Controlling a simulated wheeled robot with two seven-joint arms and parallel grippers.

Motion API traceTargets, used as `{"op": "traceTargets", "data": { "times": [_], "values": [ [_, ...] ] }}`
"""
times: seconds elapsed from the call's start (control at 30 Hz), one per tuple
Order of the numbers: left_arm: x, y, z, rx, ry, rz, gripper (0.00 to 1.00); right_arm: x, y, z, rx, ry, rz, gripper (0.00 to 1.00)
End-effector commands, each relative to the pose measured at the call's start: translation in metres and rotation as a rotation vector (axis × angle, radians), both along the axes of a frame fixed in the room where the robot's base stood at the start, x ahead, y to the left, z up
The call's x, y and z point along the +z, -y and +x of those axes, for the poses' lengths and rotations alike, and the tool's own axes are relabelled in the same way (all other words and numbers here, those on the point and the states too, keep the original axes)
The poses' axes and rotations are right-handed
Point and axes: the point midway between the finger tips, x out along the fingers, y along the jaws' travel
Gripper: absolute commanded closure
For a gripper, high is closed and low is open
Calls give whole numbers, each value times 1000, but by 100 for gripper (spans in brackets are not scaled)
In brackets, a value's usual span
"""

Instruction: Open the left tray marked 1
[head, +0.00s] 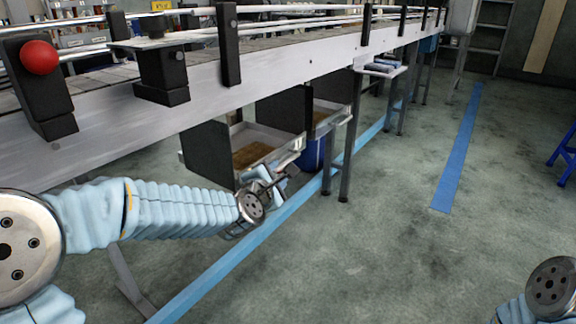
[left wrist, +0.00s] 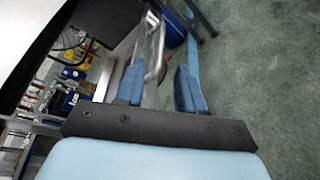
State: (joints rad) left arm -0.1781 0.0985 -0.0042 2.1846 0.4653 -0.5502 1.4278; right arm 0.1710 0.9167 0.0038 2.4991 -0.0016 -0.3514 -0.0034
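The left tray (head: 284,152) hangs under the conveyor, pulled or standing partly out, with a dark side panel, pale rim and brown contents. A "1" mark is not readable. My left gripper (head: 268,184) is beside the tray's front, below its rim; contact is unclear in the head view. In the left wrist view, its blue fingers (left wrist: 160,88) are apart, with a pale metal bar (left wrist: 158,58) showing between or beyond them. It holds nothing that I can see. My right gripper is out of view; only part of my right arm shows at the bottom right.
The conveyor (head: 190,98) runs above, with dark posts and a red button (head: 39,57). A second tray (head: 322,112) hangs behind the left one. A blue bin (head: 314,152) and table legs (head: 347,165) stand close. The floor to the right is open, with a blue stripe (head: 458,150).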

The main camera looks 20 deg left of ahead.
Motion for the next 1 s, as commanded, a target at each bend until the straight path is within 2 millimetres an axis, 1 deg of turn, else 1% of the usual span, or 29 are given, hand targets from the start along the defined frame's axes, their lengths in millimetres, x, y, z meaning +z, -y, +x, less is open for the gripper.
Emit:
{"op": "traceTargets", "data": {
  "times": [0.03,0.2,0.3,0.4,0.5,0.6,0.83,0.87,1.0],
  "values": [
    [-4,0,13,0,-4,2,62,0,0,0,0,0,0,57],
    [-13,1,52,0,-3,4,62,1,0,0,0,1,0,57],
    [-17,1,70,-1,-4,3,62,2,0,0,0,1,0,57],
    [-19,1,84,-1,-2,4,62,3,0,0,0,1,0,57],
    [-21,0,93,-1,-2,4,62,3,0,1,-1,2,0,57],
    [-23,0,97,0,-3,4,62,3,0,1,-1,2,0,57],
    [-23,1,97,-1,-2,5,62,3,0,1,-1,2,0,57],
    [-23,1,97,-1,-2,5,63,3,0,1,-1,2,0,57],
    [-23,1,97,-1,-2,5,85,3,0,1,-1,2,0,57]
  ]
}}
